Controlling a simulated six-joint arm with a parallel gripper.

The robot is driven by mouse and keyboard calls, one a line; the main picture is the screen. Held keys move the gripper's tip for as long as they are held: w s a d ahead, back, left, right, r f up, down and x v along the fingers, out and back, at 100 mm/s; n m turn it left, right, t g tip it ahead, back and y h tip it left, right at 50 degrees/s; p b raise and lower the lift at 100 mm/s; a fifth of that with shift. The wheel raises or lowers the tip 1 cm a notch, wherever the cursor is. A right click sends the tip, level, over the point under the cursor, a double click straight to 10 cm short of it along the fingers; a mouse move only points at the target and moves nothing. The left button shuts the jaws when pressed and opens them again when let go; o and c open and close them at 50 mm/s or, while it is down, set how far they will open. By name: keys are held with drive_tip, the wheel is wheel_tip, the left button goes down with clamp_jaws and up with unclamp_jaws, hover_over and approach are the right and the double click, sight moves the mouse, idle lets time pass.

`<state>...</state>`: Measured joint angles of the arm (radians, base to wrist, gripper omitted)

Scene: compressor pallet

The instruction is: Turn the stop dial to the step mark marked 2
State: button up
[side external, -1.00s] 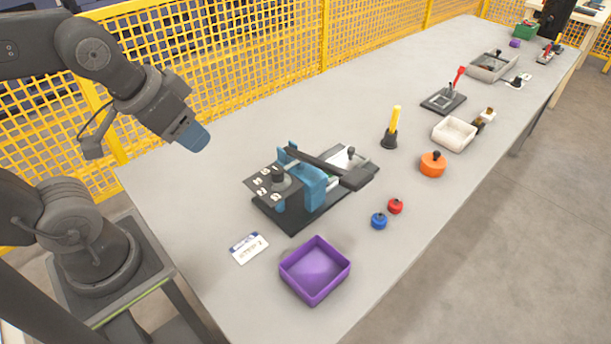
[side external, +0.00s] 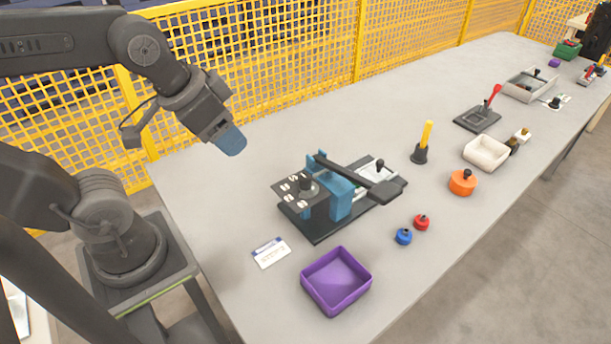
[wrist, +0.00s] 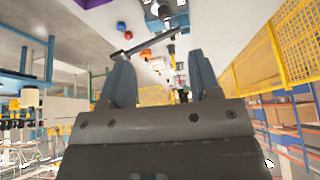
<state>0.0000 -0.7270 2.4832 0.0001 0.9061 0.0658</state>
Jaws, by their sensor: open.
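The stop dial (side external: 306,183) is a black knob on a dark plate (side external: 287,199) with several white step marks around it. The plate is on the near left end of a blue press-like device (side external: 341,203) with a long dark lever. The numbers and the dial's pointing direction are too small to read. My gripper (side external: 232,143), with blue fingers, hangs in the air to the upper left of the dial, well apart from it. In the wrist view, my gripper (wrist: 161,75) has its two fingers spread with nothing between them.
A white card with a blue strip (side external: 270,252) and a purple tray (side external: 336,280) are in front of the device. Blue (side external: 404,237) and red (side external: 421,222) knobs and an orange round part (side external: 462,183) lie to its right. A yellow mesh fence (side external: 290,60) runs behind the table.

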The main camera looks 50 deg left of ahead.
drive_tip(key=w+m+g, duration=0.2)
drive_tip(key=w+m, duration=0.5)
drive_tip(key=m, duration=0.4)
drive_tip(key=m+g, duration=0.3)
drive_tip(key=m, duration=1.2)
approach(305, 177)
wheel_tip(305, 177, down, 10)
drive_tip(key=shift+w+r, duration=0.15)
drive_tip(key=c, duration=0.9)
